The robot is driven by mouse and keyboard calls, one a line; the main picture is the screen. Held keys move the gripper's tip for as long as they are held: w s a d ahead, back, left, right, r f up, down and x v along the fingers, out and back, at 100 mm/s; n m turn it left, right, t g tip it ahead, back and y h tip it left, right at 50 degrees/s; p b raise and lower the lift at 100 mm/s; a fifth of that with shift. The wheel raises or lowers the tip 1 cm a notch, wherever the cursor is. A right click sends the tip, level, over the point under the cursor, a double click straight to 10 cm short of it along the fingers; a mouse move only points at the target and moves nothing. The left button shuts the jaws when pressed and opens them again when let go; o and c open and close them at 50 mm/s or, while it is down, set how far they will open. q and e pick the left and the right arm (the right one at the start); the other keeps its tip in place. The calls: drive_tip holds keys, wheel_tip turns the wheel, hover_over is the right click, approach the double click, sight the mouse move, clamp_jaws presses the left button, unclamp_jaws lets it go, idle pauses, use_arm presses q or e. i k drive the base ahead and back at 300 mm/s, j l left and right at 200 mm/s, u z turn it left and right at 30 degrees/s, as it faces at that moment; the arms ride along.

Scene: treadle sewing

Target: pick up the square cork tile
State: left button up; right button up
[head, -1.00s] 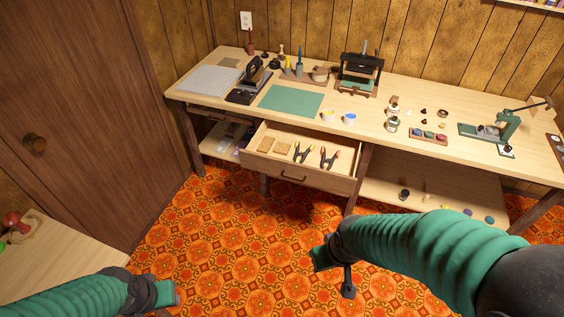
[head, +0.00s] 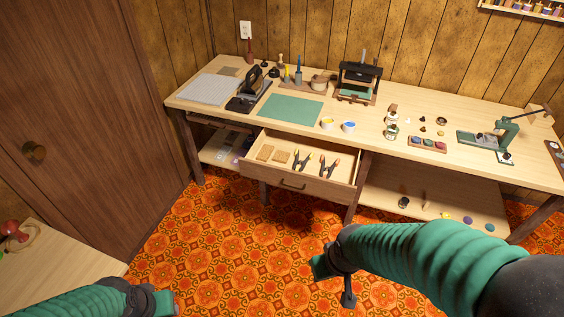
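Two small tan, cork-coloured pieces lie side by side in the open drawer: a left piece (head: 265,152) and a right piece (head: 282,157). Both look roughly square, and they are too small to tell which is the square cork tile. My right gripper (head: 335,284) hangs over the floor in front of the drawer, well apart from it. My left gripper (head: 168,303) is at the bottom edge, partly cut off, far from the drawer. Nothing shows held in either, and their finger gaps are unclear.
The drawer (head: 300,185) also holds several dark clamps (head: 328,166) on its right side. The workbench (head: 380,160) above carries a green mat (head: 291,108), paint cups, a press and tools. A side table (head: 70,265) stands at lower left. The patterned floor between is clear.

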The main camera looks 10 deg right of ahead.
sight(282, 157)
drive_tip(key=i+j, duration=0.1)
drive_tip(key=i, duration=2.15)
drive_tip(key=l+z, duration=0.05)
drive_tip(key=l, duration=0.1)
